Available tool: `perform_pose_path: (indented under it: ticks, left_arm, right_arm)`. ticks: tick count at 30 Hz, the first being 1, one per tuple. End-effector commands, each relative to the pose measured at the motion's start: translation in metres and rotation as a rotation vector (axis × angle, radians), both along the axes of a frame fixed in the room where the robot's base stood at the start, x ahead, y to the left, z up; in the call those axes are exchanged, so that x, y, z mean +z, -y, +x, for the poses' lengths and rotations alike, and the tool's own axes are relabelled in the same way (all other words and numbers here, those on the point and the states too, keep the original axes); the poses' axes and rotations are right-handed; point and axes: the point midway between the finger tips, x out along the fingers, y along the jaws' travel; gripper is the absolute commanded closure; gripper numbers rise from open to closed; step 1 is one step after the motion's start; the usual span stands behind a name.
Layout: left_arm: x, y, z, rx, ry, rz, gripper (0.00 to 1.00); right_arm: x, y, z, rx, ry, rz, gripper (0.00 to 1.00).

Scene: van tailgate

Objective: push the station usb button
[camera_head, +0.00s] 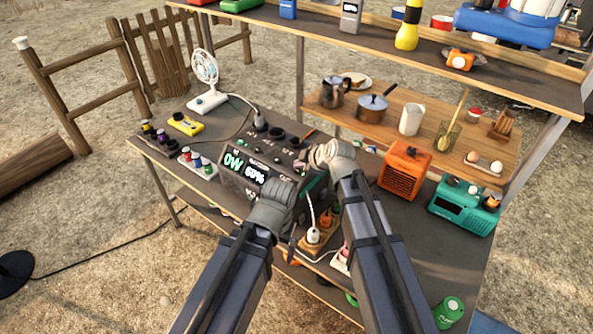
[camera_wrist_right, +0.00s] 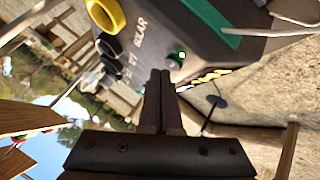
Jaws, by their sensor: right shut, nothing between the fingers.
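The power station (camera_head: 231,188) stands on the dark workbench, its front display lit with 0W and a percentage, with sockets on top. The right wrist view shows its grey panel (camera_wrist_right: 150,45) close up, with a yellow-ringed port, dark ports and a small green-lit button (camera_wrist_right: 181,54); I cannot read whether that button is USB. My right gripper (camera_head: 303,164) is over the station's right top. In the right wrist view its fingers (camera_wrist_right: 160,76) are shut and empty, tips close below the lit button; contact is unclear. My left gripper (camera_head: 272,207) is before the station's front, its fingers hidden.
A white fan (camera_head: 205,72) and yellow device (camera_head: 185,124) stand left of the station. A power strip (camera_head: 316,243) with plugs lies to its right, near my arms. An orange heater (camera_head: 404,170) and teal radio (camera_head: 465,206) stand further right. Shelves rise behind.

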Motion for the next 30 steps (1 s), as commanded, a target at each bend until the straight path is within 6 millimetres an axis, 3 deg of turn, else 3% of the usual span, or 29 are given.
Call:
perform_pose_path:
  ticks: [30]
  left_arm:
    - [-0.0083,0.0,0.0,0.0,0.0,0.0,0.0]
  right_arm:
    - [-0.0083,0.0,0.0,0.0,0.0,0.0,1.0]
